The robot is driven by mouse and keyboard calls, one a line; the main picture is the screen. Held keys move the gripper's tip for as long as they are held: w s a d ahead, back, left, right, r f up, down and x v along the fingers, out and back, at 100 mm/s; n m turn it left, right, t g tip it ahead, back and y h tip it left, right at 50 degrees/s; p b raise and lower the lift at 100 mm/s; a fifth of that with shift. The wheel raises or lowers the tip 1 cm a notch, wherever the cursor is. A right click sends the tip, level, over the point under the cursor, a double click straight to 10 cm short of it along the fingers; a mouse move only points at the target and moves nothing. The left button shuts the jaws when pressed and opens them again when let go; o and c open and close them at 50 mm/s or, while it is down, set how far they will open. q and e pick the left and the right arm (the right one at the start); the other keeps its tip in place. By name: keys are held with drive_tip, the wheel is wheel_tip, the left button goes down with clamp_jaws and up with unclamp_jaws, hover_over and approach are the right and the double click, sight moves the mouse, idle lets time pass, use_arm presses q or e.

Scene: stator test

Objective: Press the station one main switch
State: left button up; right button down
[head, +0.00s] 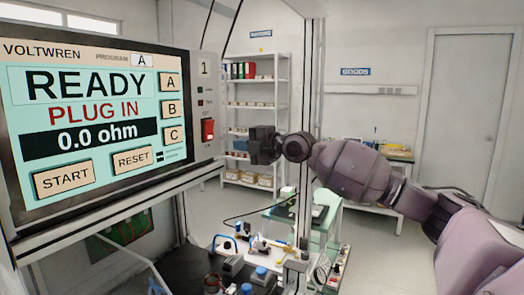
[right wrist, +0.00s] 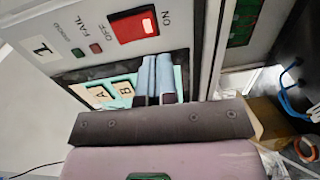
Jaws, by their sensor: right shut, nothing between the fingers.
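The main switch is a red rocker (head: 208,130) on the grey panel marked 1 (head: 206,92), at the right edge of the station's screen. It also shows in the right wrist view (right wrist: 133,25), between the printed words OFF and ON. I cannot tell which side of the rocker is down. My right gripper (head: 255,145) is in front of the panel, to the right of the switch in the head view. Its fingers are shut and empty. In the right wrist view the fingertips (right wrist: 156,58) show just below the switch, apparently apart from it. My left gripper is not in view.
The screen (head: 90,118) reads READY, PLUG IN and 0.0 ohm. Small indicator lamps sit on the panel above the switch. A cluttered bench (head: 200,270) lies below.

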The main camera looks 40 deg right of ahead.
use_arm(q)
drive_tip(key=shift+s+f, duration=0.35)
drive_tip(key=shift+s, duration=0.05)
use_arm(e)
drive_tip(key=v, duration=0.4)
drive_tip(key=f+v, duration=0.1)
drive_tip(key=shift+s+d, duration=0.15)
drive_tip(key=shift+s, duration=0.25)
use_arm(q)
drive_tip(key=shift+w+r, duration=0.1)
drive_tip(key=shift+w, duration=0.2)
